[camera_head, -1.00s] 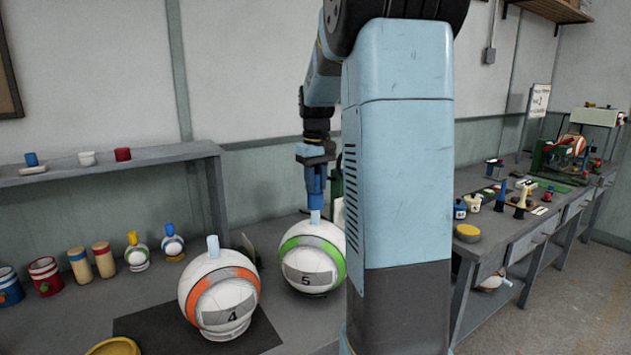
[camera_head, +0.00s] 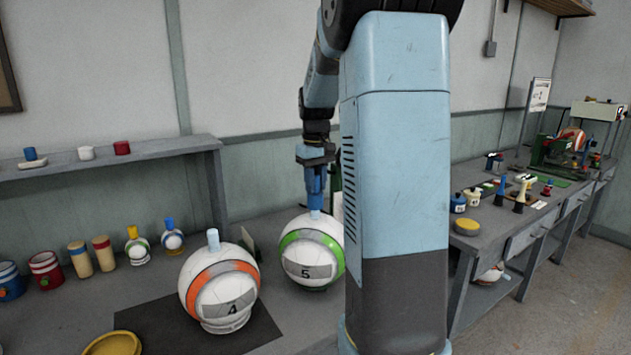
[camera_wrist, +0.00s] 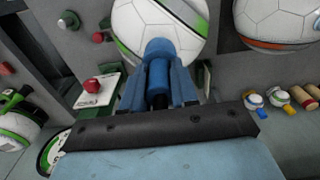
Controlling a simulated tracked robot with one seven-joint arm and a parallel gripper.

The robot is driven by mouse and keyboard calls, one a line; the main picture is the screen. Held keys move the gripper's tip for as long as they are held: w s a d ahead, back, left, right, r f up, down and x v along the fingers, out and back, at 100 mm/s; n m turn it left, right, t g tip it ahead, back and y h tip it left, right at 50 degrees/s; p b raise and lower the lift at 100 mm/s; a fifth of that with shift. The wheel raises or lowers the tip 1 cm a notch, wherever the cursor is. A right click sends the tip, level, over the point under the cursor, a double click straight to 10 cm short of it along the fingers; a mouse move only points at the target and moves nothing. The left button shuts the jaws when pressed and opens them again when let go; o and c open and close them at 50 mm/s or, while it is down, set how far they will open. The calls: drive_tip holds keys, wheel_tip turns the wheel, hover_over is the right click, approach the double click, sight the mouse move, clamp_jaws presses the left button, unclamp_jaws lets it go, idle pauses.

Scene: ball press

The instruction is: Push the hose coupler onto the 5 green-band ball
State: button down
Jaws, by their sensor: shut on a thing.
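The green-band ball marked 5 (camera_head: 312,262) stands on the bench, with a pale blue stem (camera_head: 315,214) on its top. My gripper (camera_head: 315,186) points straight down above that stem. It is shut on the blue hose coupler (camera_head: 315,203), whose lower end is at the stem; I cannot tell how far over the stem it sits. In the wrist view the coupler (camera_wrist: 158,76) lies between the blue fingers, its lower end against the white ball (camera_wrist: 150,25). The stem is hidden there.
The orange-band ball marked 4 (camera_head: 222,290) stands close on the left, its own stem upright, on a dark mat (camera_head: 160,325). A yellow dish (camera_head: 112,345) is at the front. Jars and cylinders stand at the back left below a shelf (camera_head: 110,155). My arm hides the bench's middle.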

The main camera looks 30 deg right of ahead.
drive_tip(key=shift+f, duration=0.8)
drive_tip(key=c, duration=0.8)
unclamp_jaws()
drive_tip(key=shift+r, duration=0.1)
wheel_tip(320, 180, up, 14)
drive_tip(key=shift+s+f, duration=0.15)
drive_tip(key=shift+f, duration=0.1)
drive_tip(key=shift+s+a, duration=0.1)
drive_tip(key=shift+a, duration=0.05)
drive_tip(key=s+a+f+t, duration=0.1)
drive_tip(key=s+a+f, duration=0.1)
drive_tip(key=s+a, duration=0.4)
drive_tip(key=s+a+f+t, duration=0.2)
drive_tip(key=s+a, duration=0.4)
drive_tip(key=s, duration=0.4)
drive_tip(key=s+a+f+t, duration=0.2)
drive_tip(key=s+a+f, duration=0.2)
drive_tip(key=s+a, duration=0.2)
drive_tip(key=shift+s, duration=1.4)
